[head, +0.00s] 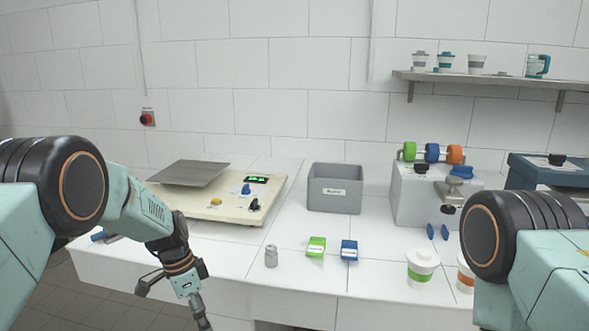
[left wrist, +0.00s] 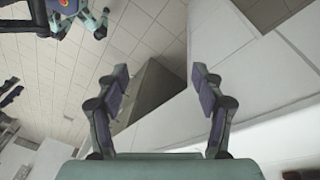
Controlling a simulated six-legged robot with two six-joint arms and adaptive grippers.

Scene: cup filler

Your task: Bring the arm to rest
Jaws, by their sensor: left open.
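My left arm comes in from the left in the head view. Its gripper (head: 172,301) hangs low in front of the counter's front edge, fingers pointing down and spread apart. In the left wrist view the left gripper (left wrist: 160,85) is open, with nothing between its fingers. Behind the fingers there are floor tiles, a dark grey panel and the pale counter side. My right arm shows at the right edge of the head view, but its gripper is out of the picture.
The white counter (head: 300,270) holds a beige machine (head: 225,208), a grey bin (head: 335,188), a small can (head: 271,256), a green packet (head: 316,246), a blue packet (head: 349,250) and a lidded cup (head: 421,268). A dispenser (head: 415,195) stands at right. A shelf (head: 500,80) holds cups.

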